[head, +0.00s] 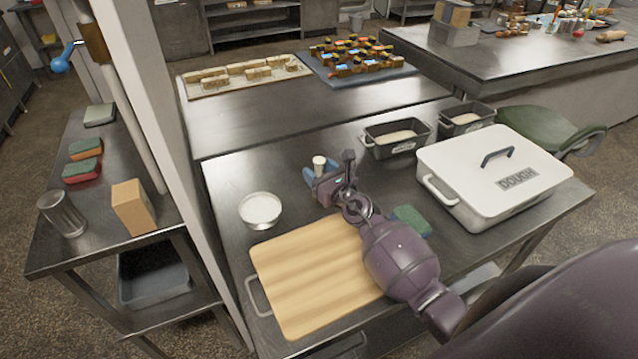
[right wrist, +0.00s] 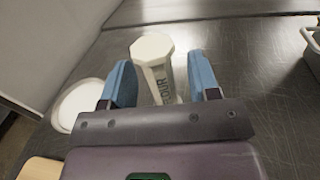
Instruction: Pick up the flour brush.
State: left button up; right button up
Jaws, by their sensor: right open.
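The flour brush (right wrist: 153,48) shows in the right wrist view as a pale, upright, faceted piece with dark lettering that reads in part "OUR". In the head view its pale top (head: 319,161) shows just beyond my right gripper (head: 328,176); the rest is hidden. My right gripper is open, and its two blue fingers (right wrist: 160,80) stand on either side of the flour brush in the wrist view. I cannot tell whether either finger touches it. My left gripper is not in view.
A white bowl (head: 261,209) stands left of the gripper. A wooden board (head: 300,280) lies in front, with a green sponge (head: 411,219) beside my arm. A white dough box (head: 490,180) and dark tins (head: 397,146) stand right. The steel surface behind the gripper is clear.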

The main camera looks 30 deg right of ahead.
jog(key=shift+w, duration=0.25)
jog(key=shift+c, duration=0.4)
jog(key=c, duration=0.7)
jog(key=shift+c, duration=1.1)
jog(key=shift+r, duration=0.1)
